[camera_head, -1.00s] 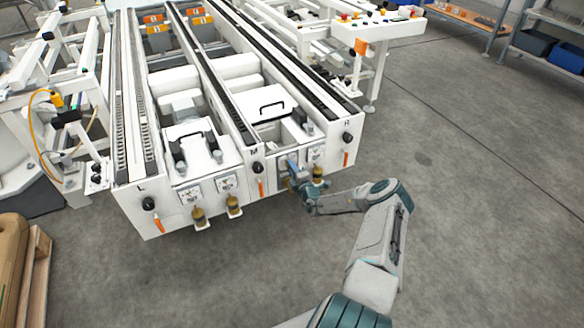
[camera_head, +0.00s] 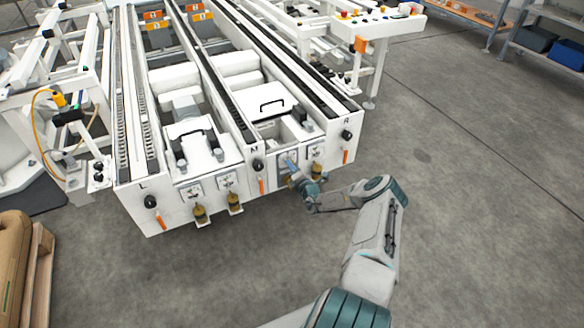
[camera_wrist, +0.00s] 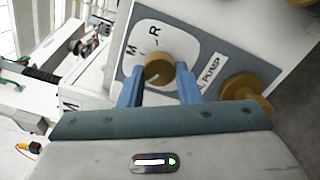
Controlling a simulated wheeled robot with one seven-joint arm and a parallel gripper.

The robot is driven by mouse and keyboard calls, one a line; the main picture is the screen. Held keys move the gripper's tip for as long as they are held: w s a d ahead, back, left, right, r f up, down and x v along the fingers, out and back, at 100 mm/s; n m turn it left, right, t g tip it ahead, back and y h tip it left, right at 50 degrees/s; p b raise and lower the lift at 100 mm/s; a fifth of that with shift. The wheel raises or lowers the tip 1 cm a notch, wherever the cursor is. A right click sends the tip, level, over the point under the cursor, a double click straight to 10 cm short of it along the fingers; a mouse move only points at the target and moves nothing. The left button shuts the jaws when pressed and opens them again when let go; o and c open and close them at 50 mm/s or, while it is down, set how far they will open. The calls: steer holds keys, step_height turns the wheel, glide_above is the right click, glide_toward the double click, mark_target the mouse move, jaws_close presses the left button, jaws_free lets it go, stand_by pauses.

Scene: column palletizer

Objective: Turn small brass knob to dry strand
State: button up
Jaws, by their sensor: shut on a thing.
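In the head view my gripper (camera_head: 292,167) is at the front panel of the white machine, between the M and R rails. The knob is hidden there behind my gripper.
A larger brass fitting (camera_wrist: 248,90) sticks out right of my fingers. In the head view, brass fittings (camera_head: 200,214) and black knobs (camera_head: 150,201) line the machine's front. An orange lever (camera_head: 261,186) hangs left of my gripper. The grey floor (camera_head: 460,230) at right is clear.

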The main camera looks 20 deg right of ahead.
steer(key=o, duration=1)
steer(key=s, duration=0.4)
steer(key=s+p, duration=0.1)
steer(key=s, duration=0.4)
steer(key=s+p, duration=0.1)
steer(key=s, duration=0.4)
steer(key=shift+d, duration=0.25)
steer(key=shift+w, duration=0.1)
